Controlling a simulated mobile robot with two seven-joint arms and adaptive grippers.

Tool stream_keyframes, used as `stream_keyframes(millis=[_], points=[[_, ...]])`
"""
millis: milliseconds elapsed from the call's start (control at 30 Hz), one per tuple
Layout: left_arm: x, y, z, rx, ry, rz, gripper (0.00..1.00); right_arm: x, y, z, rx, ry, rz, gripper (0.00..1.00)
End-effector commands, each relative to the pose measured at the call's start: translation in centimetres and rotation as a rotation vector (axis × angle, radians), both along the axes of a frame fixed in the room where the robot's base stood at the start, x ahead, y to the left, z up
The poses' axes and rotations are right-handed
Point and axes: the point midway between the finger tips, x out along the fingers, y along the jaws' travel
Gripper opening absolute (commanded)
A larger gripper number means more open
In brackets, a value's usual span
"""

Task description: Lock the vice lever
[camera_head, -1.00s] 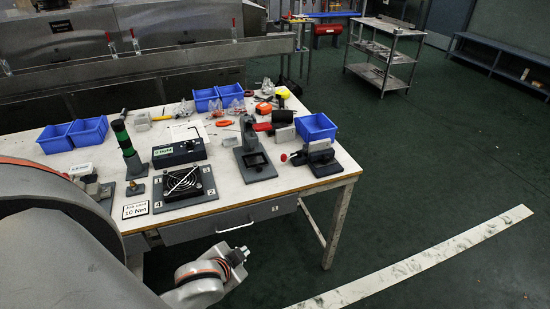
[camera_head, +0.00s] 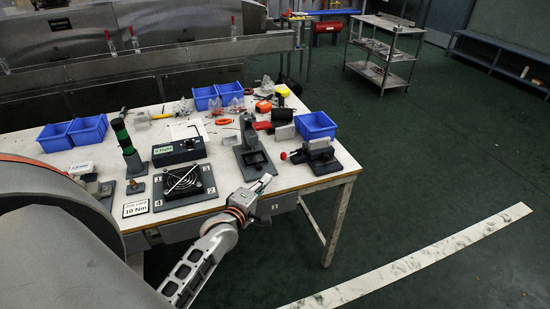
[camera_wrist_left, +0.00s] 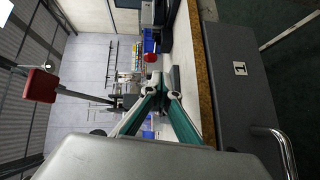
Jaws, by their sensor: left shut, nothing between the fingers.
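The dark grey vice (camera_head: 322,158) sits at the right front of the table. Its lever ends in a red knob (camera_head: 284,156) on the vice's left side. In the left wrist view, turned sideways, a red ball (camera_wrist_left: 151,57) that looks like this knob shows just beyond the fingertips. My left gripper (camera_head: 268,182) is at the table's front edge, left of and nearer than the vice, apart from the knob. Its fingers (camera_wrist_left: 160,78) meet with nothing between them. How the lever is set cannot be made out. My right gripper is not in view.
A grey fixture (camera_head: 253,160) with a red handle (camera_wrist_left: 40,84) stands left of the vice, beyond my gripper. A fan on a plate (camera_head: 184,182) lies further left. A blue bin (camera_head: 316,126) is behind the vice. A drawer front with a handle (camera_wrist_left: 272,140) is below the table edge.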

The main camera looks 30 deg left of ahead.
Motion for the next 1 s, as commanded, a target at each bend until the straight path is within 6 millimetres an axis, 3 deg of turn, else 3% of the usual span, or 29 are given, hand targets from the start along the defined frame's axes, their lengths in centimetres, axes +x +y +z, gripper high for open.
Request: stream_keyframes(millis=[200, 667, 1000], points=[[1.1, 1.7, 1.0, -0.18, -0.097, 0.049, 0.0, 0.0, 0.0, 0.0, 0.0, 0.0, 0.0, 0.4], [1.6, 1.9, 1.1, -0.193, -0.106, 0.052, 0.0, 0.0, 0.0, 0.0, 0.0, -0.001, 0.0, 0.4], [6.8, 2.6, 1.0, -0.191, -0.106, 0.051, 0.0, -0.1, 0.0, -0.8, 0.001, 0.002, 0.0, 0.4]])
